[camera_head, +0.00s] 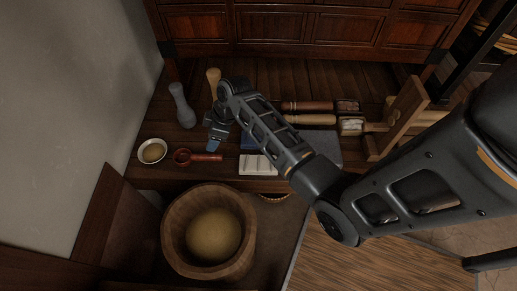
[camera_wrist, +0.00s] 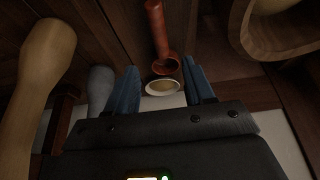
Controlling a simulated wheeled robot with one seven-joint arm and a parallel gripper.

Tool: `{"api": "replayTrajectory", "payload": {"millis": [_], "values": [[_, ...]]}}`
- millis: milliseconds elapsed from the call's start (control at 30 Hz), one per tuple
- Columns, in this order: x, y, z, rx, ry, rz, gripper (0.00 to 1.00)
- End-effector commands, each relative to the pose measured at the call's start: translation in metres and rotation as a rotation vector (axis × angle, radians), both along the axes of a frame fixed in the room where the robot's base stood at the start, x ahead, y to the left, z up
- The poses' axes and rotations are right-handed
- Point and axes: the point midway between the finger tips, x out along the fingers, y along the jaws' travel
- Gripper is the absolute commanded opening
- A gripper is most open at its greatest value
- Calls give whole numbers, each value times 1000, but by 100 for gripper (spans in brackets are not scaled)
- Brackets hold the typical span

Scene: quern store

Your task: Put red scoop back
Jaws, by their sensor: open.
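The red scoop (camera_head: 190,157) lies on the dark wooden shelf, its bowl to the left and its handle pointing right. In the wrist view the red scoop (camera_wrist: 159,38) shows beyond and between my fingers, its bowl toward the white dish. My gripper (camera_head: 214,142) is open and empty, with blue fingers just above and right of the scoop in the head picture. Its fingers also show in the wrist view (camera_wrist: 160,85). They do not appear to touch the scoop.
A white dish of meal (camera_head: 152,151) stands left of the scoop. A grey pestle (camera_head: 183,106) and a wooden pestle (camera_head: 213,84) stand behind. A wooden tub of meal (camera_head: 175,245) is in front. A white block (camera_head: 258,165) and brushes (camera_head: 308,119) lie right.

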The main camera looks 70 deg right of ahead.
Motion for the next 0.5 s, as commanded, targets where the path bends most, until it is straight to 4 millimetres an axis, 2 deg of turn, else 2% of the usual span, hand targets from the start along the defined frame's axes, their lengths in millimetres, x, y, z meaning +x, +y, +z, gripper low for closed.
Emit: {"api": "replayTrajectory", "payload": {"millis": [167, 267, 400, 500], "values": [[-3, 3, -3, -4, -3, -5, 53], [-16, 15, -12, -20, -17, -31, 53], [-52, 42, -26, -62, -74, -103, 53], [-83, 62, -29, -90, -136, -159, 53]]}}
